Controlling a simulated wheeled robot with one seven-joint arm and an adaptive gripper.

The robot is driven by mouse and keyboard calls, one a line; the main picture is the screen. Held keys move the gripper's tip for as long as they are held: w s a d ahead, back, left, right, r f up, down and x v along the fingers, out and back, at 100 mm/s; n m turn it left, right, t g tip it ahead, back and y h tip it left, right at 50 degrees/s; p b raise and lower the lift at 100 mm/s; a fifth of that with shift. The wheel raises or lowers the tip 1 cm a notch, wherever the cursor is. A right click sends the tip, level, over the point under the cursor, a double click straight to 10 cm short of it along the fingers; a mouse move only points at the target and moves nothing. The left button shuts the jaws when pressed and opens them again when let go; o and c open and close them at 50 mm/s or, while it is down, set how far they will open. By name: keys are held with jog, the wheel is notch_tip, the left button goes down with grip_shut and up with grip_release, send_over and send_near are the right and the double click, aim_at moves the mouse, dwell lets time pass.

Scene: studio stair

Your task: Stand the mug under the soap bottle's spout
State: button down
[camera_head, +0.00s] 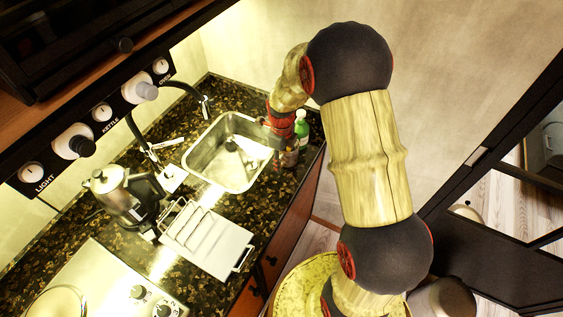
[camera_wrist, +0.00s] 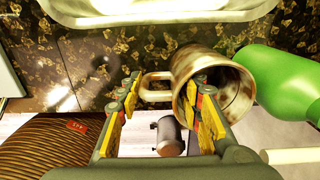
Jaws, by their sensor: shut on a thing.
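The mug (camera_wrist: 236,88) is a brownish metallic cup, seen in the wrist view with its open mouth towards the camera and its handle (camera_wrist: 155,88) to the left. My gripper (camera_wrist: 165,108) is shut on the mug, with the handle between the fingers and the right finger overlapping the mug's mouth. In the head view the bottle (camera_head: 301,131) stands at the counter's right end, with a pale top. The mug (camera_head: 289,158) shows small there, partly hidden by my gripper.
The steel sink (camera_head: 216,171) lies left of my gripper, with a black tap (camera_head: 205,105) behind it. A dish rack (camera_head: 207,238) and a metal pot (camera_head: 117,194) stand nearer on the dark counter. The counter's front edge is close to the mug.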

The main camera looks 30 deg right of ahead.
jog(key=shift+f, duration=0.3)
jog(key=shift+f, duration=0.2)
jog(key=c, duration=1.3)
grip_release()
jog(key=shift+o, duration=0.6)
jog(key=shift+r, duration=0.15)
